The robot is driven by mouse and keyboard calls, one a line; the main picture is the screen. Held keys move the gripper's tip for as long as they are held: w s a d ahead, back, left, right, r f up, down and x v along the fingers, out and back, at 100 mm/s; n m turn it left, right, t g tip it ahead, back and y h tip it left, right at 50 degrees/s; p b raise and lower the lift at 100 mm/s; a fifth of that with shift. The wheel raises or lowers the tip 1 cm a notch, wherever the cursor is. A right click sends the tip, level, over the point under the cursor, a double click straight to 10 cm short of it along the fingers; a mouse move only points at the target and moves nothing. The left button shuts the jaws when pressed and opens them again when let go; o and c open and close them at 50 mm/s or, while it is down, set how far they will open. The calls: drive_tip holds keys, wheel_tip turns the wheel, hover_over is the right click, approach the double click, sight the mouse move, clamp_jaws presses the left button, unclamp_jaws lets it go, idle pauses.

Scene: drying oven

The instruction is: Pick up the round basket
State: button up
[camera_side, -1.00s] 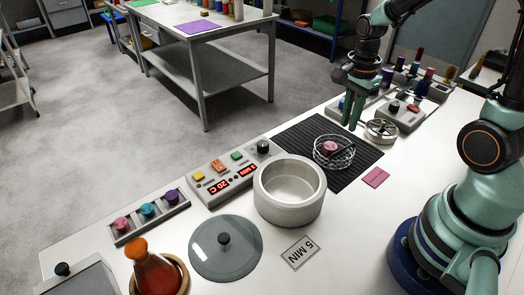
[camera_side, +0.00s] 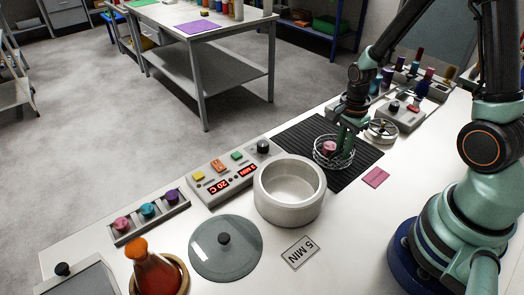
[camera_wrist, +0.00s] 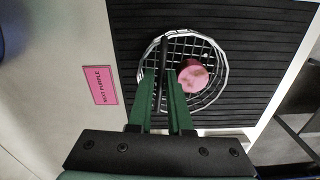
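The round basket (camera_side: 321,160) is a white wire basket with a dark bar handle, standing on the black ribbed mat. A pink round piece (camera_side: 329,147) lies inside it. In the wrist view the basket (camera_wrist: 213,98) is at upper centre, with the pink piece (camera_wrist: 193,76) right of the handle (camera_wrist: 163,60). My gripper (camera_side: 343,151) is down at the basket. In the wrist view my gripper (camera_wrist: 162,80) has its green fingers apart, one on each side of the handle, with gaps showing. The fingers hide part of the basket's near side.
The black ribbed mat (camera_side: 300,130) lies under the basket. An open grey pot (camera_side: 290,215) stands to its left, with a control box (camera_side: 215,180) beyond. A pink card (camera_side: 376,177) and a round metal piece (camera_side: 381,130) are to the right. A glass lid (camera_side: 225,262) lies in front.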

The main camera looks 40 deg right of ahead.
clamp_jaws()
drive_tip(key=shift+r, duration=0.2)
